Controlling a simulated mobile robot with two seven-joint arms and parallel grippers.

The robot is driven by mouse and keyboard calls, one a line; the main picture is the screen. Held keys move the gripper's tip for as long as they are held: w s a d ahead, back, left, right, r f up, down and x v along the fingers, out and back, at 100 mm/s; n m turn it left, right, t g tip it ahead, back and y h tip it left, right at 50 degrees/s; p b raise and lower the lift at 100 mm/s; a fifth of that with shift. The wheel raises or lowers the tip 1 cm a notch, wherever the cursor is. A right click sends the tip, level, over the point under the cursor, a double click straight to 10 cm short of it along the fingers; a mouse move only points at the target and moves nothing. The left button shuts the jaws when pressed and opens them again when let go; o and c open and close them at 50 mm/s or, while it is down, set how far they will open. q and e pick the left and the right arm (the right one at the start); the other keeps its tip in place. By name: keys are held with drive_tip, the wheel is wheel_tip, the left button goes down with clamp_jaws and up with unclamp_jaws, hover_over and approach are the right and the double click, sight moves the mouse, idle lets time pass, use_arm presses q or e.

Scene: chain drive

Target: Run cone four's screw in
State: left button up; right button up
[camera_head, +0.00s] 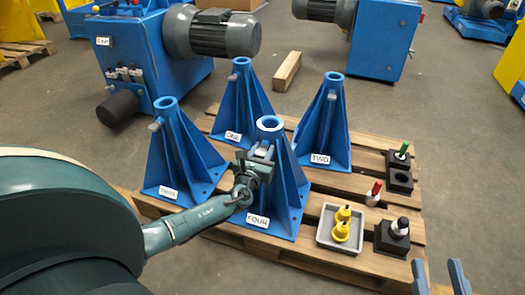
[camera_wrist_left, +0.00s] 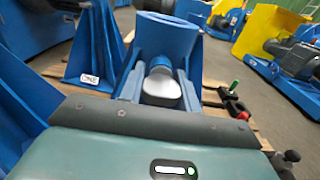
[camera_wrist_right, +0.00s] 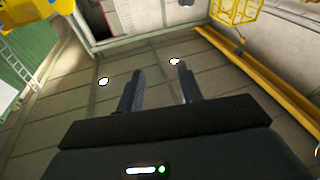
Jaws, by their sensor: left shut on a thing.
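Cone four (camera_head: 283,180) is a blue flanged stand labelled FOUR, upright at the front of the wooden pallet, with an open round collar on top. My left gripper (camera_head: 258,158) is at its neck, just below the collar. In the left wrist view the left fingers (camera_wrist_left: 160,95) are shut on the grey rounded head of cone four's screw (camera_wrist_left: 161,88), which points into the blue neck (camera_wrist_left: 165,40). The screw's thread is hidden. My right gripper (camera_head: 457,279) is at the lower right corner, off the pallet; the right wrist view shows its fingers (camera_wrist_right: 160,88) open and empty.
Cones three (camera_head: 172,160), one (camera_head: 240,100) and two (camera_head: 326,125) stand close around cone four. A grey tray (camera_head: 325,238) with yellow parts, black blocks (camera_head: 392,240) and a red-topped piece (camera_head: 374,192) lie on the pallet's right. Blue machines stand behind.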

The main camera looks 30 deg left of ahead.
use_arm(q)
drive_tip(key=shift+s+f, duration=0.1)
drive_tip(key=shift+f, duration=0.1)
drive_tip(key=o, duration=1)
drive_tip(key=shift+r, duration=0.15)
use_arm(e)
drive_tip(key=shift+s+r, duration=0.1)
drive_tip(key=shift+r, duration=0.1)
use_arm(q)
drive_tip(key=shift+p+v, duration=1.85)
drive_tip(key=shift+v, duration=4.7)
use_arm(e)
drive_tip(key=shift+d+f+n+h, duration=0.15)
drive_tip(key=shift+d+n+h, duration=0.15)
drive_tip(key=shift+d+n, duration=0.1)
drive_tip(key=shift+s+a, duration=0.1)
